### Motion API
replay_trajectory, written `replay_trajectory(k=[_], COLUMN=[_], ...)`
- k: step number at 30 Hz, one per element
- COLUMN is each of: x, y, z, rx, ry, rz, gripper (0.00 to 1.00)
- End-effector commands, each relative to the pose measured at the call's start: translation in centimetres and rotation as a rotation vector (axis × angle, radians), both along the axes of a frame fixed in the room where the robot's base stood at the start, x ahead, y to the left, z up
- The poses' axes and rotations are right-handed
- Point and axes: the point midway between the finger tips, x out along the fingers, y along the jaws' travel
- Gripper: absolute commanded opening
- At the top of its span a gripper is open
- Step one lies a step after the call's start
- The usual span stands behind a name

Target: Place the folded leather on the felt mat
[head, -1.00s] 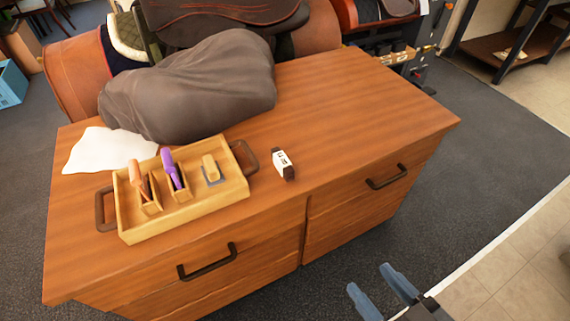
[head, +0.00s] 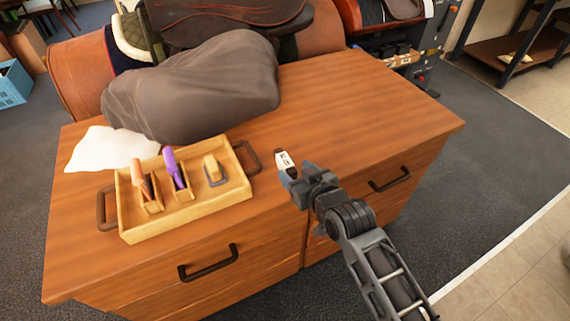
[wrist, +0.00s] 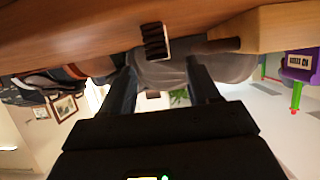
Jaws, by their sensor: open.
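A small dark brown block with a white printed band, which looks like the folded leather (head: 284,160), lies on the cabinet top right of the tray. Its layered dark side shows in the wrist view (wrist: 154,40). My gripper (head: 297,186) is at the cabinet's front edge, close to the leather on its near side, and hides part of it. In the wrist view the two fingers (wrist: 163,88) are apart with nothing between them; the leather is beyond their tips. A flat white sheet, perhaps the felt mat (head: 108,150), lies at the left, partly behind the tray.
A wooden tray (head: 188,215) with dark side handles holds an orange-handled tool (head: 138,172), a purple-handled tool (head: 174,166) and a yellowish block (head: 214,168). A large grey-brown draped cover (head: 195,90) fills the back left. The cabinet top (head: 365,110) is clear at right.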

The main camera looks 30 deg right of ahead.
Motion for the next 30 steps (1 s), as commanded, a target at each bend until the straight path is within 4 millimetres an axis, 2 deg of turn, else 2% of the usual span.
replay_trajectory(k=[18, 27, 30], x=[6.5, 6.9, 6.8], y=[-0.2, -0.2, -0.2], z=[-2.3, -2.5, -2.5], rx=[0.001, 0.001, 0.001], ry=[-0.001, -0.002, -0.002], rz=[0.0, 0.0, 0.0], gripper=[0.61, 0.61, 0.51])
